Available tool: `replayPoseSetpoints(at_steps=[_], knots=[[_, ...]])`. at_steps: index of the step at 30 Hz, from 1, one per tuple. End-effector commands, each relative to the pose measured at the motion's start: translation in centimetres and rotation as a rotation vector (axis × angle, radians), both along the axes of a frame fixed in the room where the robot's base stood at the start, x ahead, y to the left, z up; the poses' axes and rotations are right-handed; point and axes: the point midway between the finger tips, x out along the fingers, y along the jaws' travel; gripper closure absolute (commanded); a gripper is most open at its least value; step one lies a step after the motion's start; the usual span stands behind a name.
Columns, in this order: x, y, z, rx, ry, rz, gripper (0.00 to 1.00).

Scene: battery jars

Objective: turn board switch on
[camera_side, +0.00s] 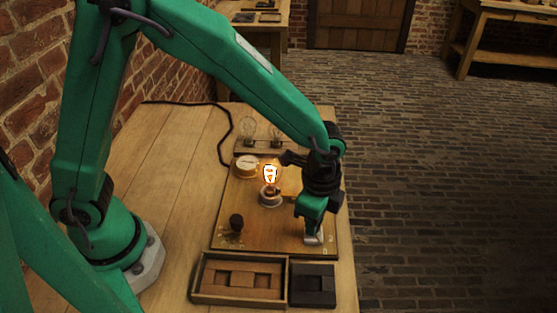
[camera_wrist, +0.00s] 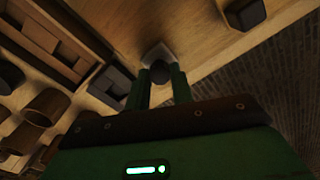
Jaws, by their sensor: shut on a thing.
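The wooden board (camera_side: 285,224) lies on the bench, with a lit bulb (camera_side: 270,178) glowing orange in its middle. My gripper (camera_side: 312,234) is down at the board's front right corner. In the wrist view my gripper's two green fingers (camera_wrist: 163,78) are closed around a dark knob (camera_wrist: 177,73) on a pale metal base (camera_wrist: 157,55), which looks like the board switch. In the side view the fingers mostly hide the switch; only a pale part (camera_side: 313,240) shows. I cannot read the switch's position.
A black round knob (camera_side: 236,221) stands at the board's front left. A white round dial (camera_side: 247,165) sits at its back left. Behind is a rack with two unlit bulbs (camera_side: 248,127). A wooden tray (camera_side: 196,282) of blocks and a dark box (camera_side: 313,284) stand in front.

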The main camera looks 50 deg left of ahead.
Motion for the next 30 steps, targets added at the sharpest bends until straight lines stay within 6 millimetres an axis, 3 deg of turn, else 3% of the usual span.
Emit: replayPoseSetpoints(at_steps=[1,4,17,30], knots=[[0.1,-0.1,0.2,-0.003,-0.004,-0.002,0.73],[0.1,-0.1,0.2,-0.002,-0.004,-0.002,0.55],[0.1,-0.1,0.5,-0.002,-0.003,0.0,0.55],[0.1,-0.1,5.4,-0.004,-0.005,-0.001,0.55]])
